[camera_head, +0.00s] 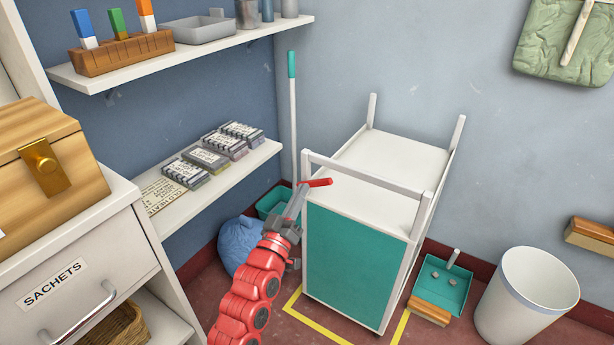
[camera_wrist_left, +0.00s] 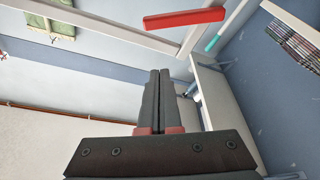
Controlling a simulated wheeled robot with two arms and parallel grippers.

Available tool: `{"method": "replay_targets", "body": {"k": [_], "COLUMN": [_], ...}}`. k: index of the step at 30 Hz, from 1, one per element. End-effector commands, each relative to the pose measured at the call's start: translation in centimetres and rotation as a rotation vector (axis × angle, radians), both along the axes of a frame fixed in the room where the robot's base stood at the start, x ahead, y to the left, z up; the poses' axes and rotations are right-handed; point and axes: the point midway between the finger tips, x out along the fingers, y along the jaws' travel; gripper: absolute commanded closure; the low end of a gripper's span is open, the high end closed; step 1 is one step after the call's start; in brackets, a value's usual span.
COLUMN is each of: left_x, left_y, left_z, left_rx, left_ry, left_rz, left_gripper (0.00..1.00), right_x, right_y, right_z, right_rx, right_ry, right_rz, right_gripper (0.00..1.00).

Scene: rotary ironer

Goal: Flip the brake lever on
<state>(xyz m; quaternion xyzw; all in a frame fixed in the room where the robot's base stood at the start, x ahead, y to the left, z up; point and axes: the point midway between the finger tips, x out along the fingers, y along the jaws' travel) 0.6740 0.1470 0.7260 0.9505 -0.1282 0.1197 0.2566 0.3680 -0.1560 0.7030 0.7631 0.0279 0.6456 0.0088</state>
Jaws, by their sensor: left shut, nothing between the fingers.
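A white cart with teal side panels (camera_head: 355,265) stands against the back wall. A red lever (camera_head: 315,182) sticks out at its front left top corner, lying near level. My left gripper (camera_head: 299,190) is beside that corner, its fingers pointing up towards the lever. In the left wrist view its fingers (camera_wrist_left: 158,72) are shut with nothing between them. The red lever (camera_wrist_left: 185,18) lies beyond the fingertips there, with a gap showing in the picture; the head view does not settle whether they touch. My right gripper is not in view.
Yellow floor tape (camera_head: 315,317) runs around the cart. A blue bag (camera_head: 238,247) and a teal-handled pole (camera_head: 292,110) are to its left. A teal dustpan (camera_head: 446,285) and a white bin (camera_head: 525,295) are to its right. A low shelf (camera_head: 225,178) juts out on the left.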

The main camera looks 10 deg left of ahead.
Motion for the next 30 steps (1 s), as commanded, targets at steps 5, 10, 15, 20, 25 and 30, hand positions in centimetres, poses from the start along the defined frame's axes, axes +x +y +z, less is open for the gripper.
{"method": "replay_targets", "body": {"k": [5, 10, 15, 20, 25, 30], "left_x": [-1.8, -2.3, -2.3, -2.3, -2.4, -3.9], "left_y": [0.3, 0.4, 0.4, 0.4, 0.8, 4.0], "left_z": [-0.6, -0.7, -0.7, -0.7, -0.6, -0.4], "left_rx": [0.002, 0.001, 0.001, 0.001, 0.000, 0.007], "left_ry": [0.002, 0.000, -0.001, -0.001, -0.016, -0.156], "left_rz": [0.001, -0.001, -0.001, -0.001, 0.014, 0.146], "left_gripper": [1.00, 1.00, 1.00, 1.00, 1.00, 1.00], "right_x": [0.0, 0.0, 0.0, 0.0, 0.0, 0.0], "right_y": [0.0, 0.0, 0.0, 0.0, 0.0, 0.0], "right_z": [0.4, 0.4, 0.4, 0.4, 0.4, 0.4], "right_rx": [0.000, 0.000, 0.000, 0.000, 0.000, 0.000], "right_ry": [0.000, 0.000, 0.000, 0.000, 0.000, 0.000], "right_rz": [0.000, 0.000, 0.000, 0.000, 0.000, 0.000], "right_gripper": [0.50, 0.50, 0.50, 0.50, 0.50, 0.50]}}
